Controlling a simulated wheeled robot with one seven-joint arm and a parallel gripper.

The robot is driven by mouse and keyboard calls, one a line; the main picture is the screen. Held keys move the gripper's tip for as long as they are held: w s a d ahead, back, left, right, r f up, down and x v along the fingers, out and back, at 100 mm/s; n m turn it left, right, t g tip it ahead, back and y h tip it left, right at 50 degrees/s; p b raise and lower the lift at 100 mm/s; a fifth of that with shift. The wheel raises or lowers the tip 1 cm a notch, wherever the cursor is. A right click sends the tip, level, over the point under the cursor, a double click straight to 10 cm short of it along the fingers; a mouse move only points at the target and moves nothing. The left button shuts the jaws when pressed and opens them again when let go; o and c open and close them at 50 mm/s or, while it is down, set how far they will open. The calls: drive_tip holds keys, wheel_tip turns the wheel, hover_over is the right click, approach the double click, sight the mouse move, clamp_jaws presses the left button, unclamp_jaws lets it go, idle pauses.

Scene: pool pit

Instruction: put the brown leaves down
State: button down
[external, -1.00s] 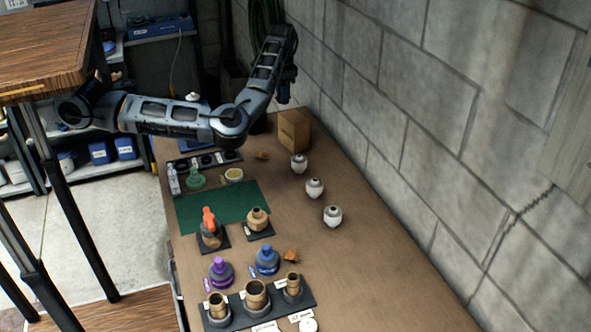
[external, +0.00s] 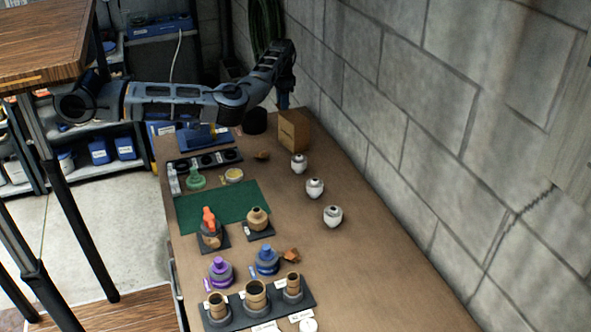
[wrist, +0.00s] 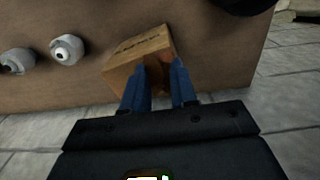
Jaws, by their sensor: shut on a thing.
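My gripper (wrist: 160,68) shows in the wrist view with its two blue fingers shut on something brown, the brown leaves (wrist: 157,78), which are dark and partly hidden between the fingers. A cardboard box (wrist: 143,53) lies just beyond the fingertips in that view; I cannot tell whether the leaves touch it. In the external view my gripper (external: 284,101) points down above the far end of the bench, beside and above the cardboard box (external: 294,131). The leaves cannot be made out there.
White jars (external: 315,188) stand along the wall side of the brown bench (external: 365,285). A small brown piece (external: 262,156) lies near the box, another (external: 291,256) nearer the front. Bottles, a green mat (external: 240,197) and pots fill the left side. Bare bench lies front right.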

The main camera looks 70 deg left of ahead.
drive_tip(key=shift+f, duration=0.65)
drive_tip(key=shift+f, duration=0.15)
drive_tip(key=c, duration=0.9)
unclamp_jaws()
wheel_tip(320, 180, up, 12)
drive_tip(key=shift+r+b, duration=0.2)
drive_tip(key=shift+b, duration=0.55)
